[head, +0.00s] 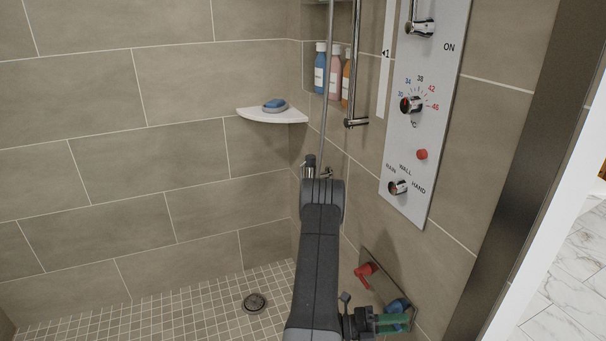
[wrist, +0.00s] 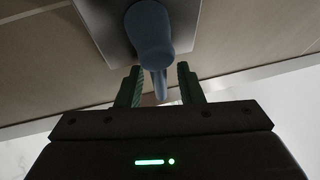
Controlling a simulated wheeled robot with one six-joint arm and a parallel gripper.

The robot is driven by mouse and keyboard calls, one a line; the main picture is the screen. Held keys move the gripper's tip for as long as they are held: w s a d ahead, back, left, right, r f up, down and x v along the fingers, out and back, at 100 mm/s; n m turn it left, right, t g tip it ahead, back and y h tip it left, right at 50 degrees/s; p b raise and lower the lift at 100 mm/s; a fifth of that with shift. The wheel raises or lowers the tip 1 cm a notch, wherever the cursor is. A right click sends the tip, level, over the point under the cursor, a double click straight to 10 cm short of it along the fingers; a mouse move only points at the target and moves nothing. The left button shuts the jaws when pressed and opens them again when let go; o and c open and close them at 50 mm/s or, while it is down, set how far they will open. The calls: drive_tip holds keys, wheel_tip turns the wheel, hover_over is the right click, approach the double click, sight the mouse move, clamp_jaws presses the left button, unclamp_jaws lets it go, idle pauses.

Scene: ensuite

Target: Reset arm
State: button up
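My gripper (head: 400,322) is low on the right shower wall in the head view. Its two green fingers are apart in the wrist view (wrist: 159,76), with gaps to a blue lever (wrist: 150,32) that reaches down between them. The blue lever (head: 398,305) also shows in the head view, right beside the fingers on a metal wall plate (head: 373,274). I see nothing held. My dark arm covers part of the wall and floor.
A red lever (head: 364,271) sits on the same plate. Above are a control panel (head: 424,110) with knobs, a corner shelf (head: 272,115) with blue soap, and several bottles (head: 320,72). A hose hangs near my arm. The floor drain (head: 254,302) is at left, with open floor around it.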

drive_tip(key=shift+w+a+f+m+g+y+b, duration=0.15)
drive_tip(key=shift+f+m+y+b, duration=0.2)
drive_tip(key=shift+m, duration=0.35)
drive_tip(key=shift+s+f+m+g+y+b, duration=0.15)
drive_tip(key=shift+m+y, duration=0.3)
drive_tip(key=shift+m, duration=0.25)
drive_tip(key=shift+w, duration=0.1)
drive_tip(key=shift+r, duration=0.1)
